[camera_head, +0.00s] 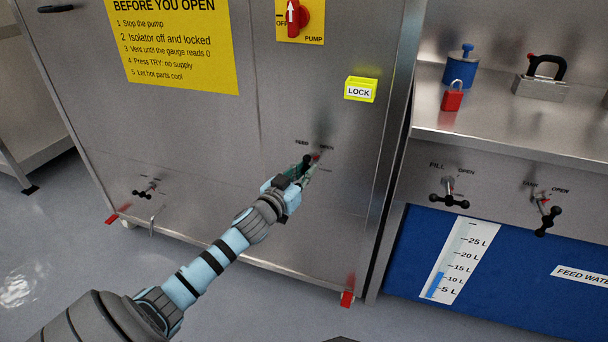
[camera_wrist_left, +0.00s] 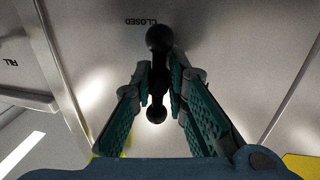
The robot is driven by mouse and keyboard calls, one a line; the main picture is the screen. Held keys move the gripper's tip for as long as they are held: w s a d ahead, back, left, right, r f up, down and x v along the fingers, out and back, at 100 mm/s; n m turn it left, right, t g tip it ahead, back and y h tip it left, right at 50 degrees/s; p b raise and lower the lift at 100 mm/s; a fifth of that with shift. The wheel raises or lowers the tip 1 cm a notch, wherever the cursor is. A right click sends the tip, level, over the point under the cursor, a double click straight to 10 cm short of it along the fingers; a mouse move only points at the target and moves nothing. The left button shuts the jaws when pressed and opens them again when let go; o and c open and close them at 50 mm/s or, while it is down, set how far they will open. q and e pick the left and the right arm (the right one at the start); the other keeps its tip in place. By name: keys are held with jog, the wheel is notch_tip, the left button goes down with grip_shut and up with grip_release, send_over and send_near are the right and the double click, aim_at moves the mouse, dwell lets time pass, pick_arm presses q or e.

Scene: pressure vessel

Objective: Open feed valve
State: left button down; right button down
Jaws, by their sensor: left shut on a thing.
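The feed valve (camera_head: 306,160) is on the lower right of the steel cabinet front, under small FEED and OPEN labels. In the left wrist view its black handle (camera_wrist_left: 158,50) has a ball at each end. The larger ball is near an upside-down CLOSED label. My left gripper (camera_head: 303,172) reaches the valve from the lower left and covers much of it in the head view. In the left wrist view its green-padded fingers (camera_wrist_left: 160,88) are shut on the handle's middle, one on each side. My right gripper is not in view.
A red pump switch (camera_head: 303,18) and a yellow LOCK box (camera_head: 360,90) are above on the cabinet (camera_head: 190,130). Another valve (camera_head: 146,190) is low at left. A fill valve (camera_head: 448,192) and another valve (camera_head: 545,212) project from the bench at right.

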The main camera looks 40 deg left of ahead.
pick_arm(q)
jog(key=shift+f, duration=0.15)
jog(key=c, duration=1.9)
grip_release()
jog(key=shift+c, duration=0.2)
jog(key=shift+o, duration=1.4)
jog(key=shift+w+d, duration=0.15)
jog(key=shift+s, duration=0.2)
jog(key=s+d, duration=0.1)
jog(key=s, duration=1)
jog(key=shift+s+d, duration=0.25)
jog(key=shift+s, duration=0.05)
